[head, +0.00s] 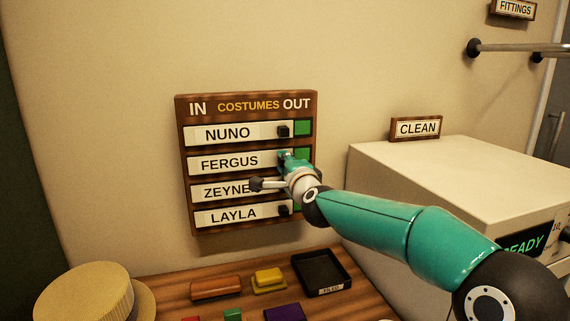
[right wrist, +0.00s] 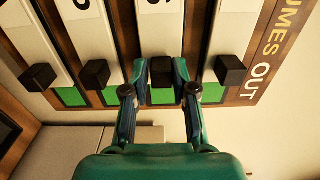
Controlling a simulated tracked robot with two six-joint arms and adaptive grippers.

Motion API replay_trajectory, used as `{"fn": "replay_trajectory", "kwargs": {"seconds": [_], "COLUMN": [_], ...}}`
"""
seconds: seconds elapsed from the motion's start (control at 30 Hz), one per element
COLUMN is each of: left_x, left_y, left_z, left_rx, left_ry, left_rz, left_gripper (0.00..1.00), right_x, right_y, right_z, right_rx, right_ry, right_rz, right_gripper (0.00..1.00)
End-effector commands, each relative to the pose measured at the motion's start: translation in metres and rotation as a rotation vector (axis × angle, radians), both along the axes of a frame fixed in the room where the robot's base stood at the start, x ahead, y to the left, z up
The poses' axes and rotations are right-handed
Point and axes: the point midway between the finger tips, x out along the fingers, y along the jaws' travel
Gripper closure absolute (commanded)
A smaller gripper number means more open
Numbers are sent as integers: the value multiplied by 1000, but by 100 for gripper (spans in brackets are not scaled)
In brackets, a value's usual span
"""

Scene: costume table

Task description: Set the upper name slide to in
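The wooden costumes board (head: 246,238) hangs on the wall with IN at left and OUT at right. Its top slide reads NUNO (head: 228,133); its black knob (head: 283,131) stands near the right end, beside a green patch. Below it is the FERGUS slide (head: 229,161). My right gripper (head: 284,160) is at the FERGUS row's right end. In the right wrist view its fingers (right wrist: 161,75) stand closely on both sides of the black FERGUS knob (right wrist: 162,96). The NUNO knob (right wrist: 230,70) is outside the fingers, to their right. My left gripper is not in view.
The ZEYNE... slide (head: 226,190) is partly hidden by my right gripper; the LAYLA slide (head: 233,214) is below. A black tray (head: 322,272), several blocks and a straw hat (head: 85,295) are below.

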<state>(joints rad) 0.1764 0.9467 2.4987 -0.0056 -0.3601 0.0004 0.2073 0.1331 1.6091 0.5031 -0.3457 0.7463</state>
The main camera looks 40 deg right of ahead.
Motion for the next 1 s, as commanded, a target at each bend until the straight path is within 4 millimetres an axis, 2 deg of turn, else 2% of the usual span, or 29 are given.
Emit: {"fn": "replay_trajectory", "kwargs": {"seconds": [0.03, 0.1, 0.43, 0.57, 0.67, 1.0], "left_x": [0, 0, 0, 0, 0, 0], "left_y": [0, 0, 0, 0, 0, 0], "left_z": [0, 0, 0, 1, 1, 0], "left_rx": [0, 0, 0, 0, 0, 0], "left_ry": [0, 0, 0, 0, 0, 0], "left_rz": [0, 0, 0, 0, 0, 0], "left_gripper": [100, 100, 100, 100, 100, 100], "right_x": [2, 1, -1, -8, -20, -82], "right_y": [3, 3, 0, 3, 8, 33], "right_z": [-5, -4, -1, 0, 0, -2], "right_rx": [3, 3, 0, 0, 1, 2], "right_ry": [10, 9, 2, 1, 2, 1], "right_rz": [8, 7, 1, 0, 1, 1], "right_gripper": [64, 52, 52, 52, 52, 52]}}
